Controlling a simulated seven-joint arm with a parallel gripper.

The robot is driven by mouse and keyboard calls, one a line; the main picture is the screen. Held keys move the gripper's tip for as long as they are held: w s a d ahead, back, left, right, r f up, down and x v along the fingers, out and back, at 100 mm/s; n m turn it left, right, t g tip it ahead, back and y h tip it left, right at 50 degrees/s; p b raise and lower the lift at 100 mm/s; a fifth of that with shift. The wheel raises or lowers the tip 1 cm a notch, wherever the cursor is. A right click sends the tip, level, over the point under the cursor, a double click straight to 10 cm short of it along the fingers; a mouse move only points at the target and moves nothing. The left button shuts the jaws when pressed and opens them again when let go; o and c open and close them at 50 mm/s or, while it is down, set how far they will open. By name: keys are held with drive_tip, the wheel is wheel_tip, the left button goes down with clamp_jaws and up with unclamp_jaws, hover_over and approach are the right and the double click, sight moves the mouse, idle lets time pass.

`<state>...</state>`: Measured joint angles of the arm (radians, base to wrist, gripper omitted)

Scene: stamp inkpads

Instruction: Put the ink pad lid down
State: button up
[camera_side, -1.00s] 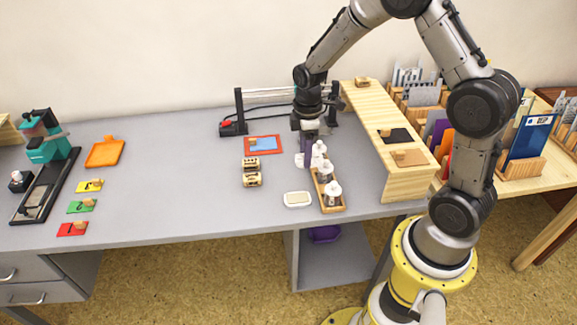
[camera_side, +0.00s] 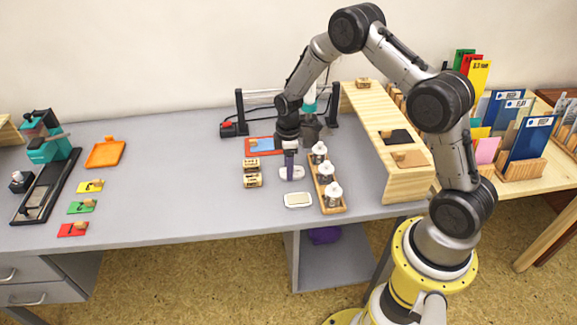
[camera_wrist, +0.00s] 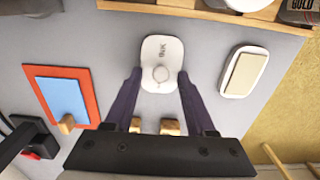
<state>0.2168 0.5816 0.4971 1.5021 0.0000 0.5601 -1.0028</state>
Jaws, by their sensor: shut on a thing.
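The white ink pad lid (camera_side: 292,173), marked INK and with a round knob, is under my gripper (camera_side: 290,171). In the wrist view the lid (camera_wrist: 162,50) sits between the two purple fingers of my gripper (camera_wrist: 161,74), which is shut on it. The lid is at or just above the grey table; I cannot tell if it touches. The open ink pad (camera_side: 298,200), cream with a white rim, lies in front of it, apart from the lid. The pad (camera_wrist: 244,72) is right of the lid in the wrist view.
A wooden tray (camera_side: 341,209) with several white bottles stands just right of the lid. Wooden stamps (camera_side: 252,180) stand to the left. A red-framed blue pad (camera_side: 262,144) lies behind. A wooden shelf (camera_side: 405,185) bounds the right.

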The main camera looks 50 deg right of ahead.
drive_tip(key=shift+f, duration=0.15)
drive_tip(key=o, duration=1.3)
